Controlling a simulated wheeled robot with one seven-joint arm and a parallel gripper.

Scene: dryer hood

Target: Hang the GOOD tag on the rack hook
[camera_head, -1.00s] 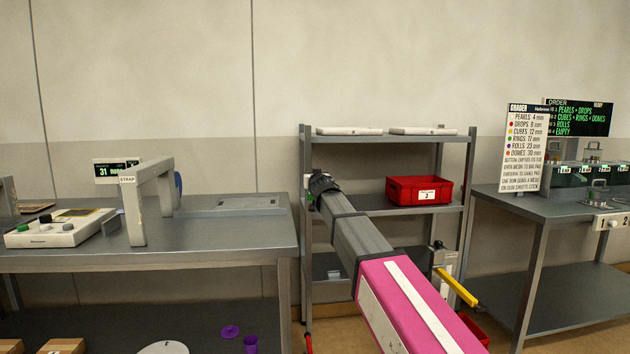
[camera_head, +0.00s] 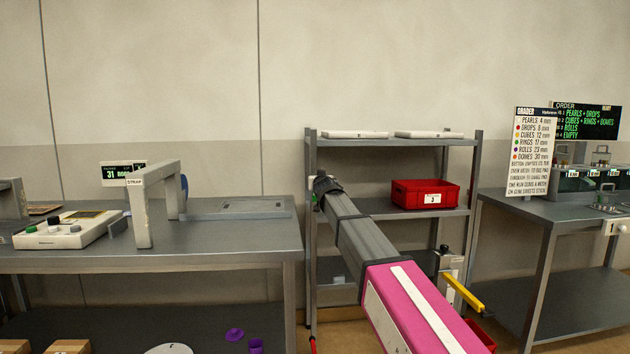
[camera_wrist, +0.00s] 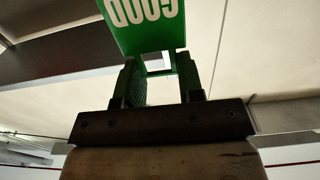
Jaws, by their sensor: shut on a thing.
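The green GOOD tag (camera_wrist: 143,22) is in the wrist view, its white lettering upside down. My gripper (camera_wrist: 157,66) is shut on the tag's narrower end, which has a square opening and lies between the two dark fingers. In the head view my gripper (camera_head: 325,190) is at the far end of my outstretched arm, at the left post of the grey rack (camera_head: 311,240). Only a speck of green shows there. I cannot make out the rack hook in either view, nor whether the tag touches the rack.
The rack holds a red bin (camera_head: 425,194) on its middle shelf and pale flat panels (camera_head: 355,134) on top. A grey bench (camera_head: 200,238) with a strap frame (camera_head: 140,215) stands left. Another bench (camera_head: 545,208) with a sign (camera_head: 530,155) stands right. My arm crosses before the rack.

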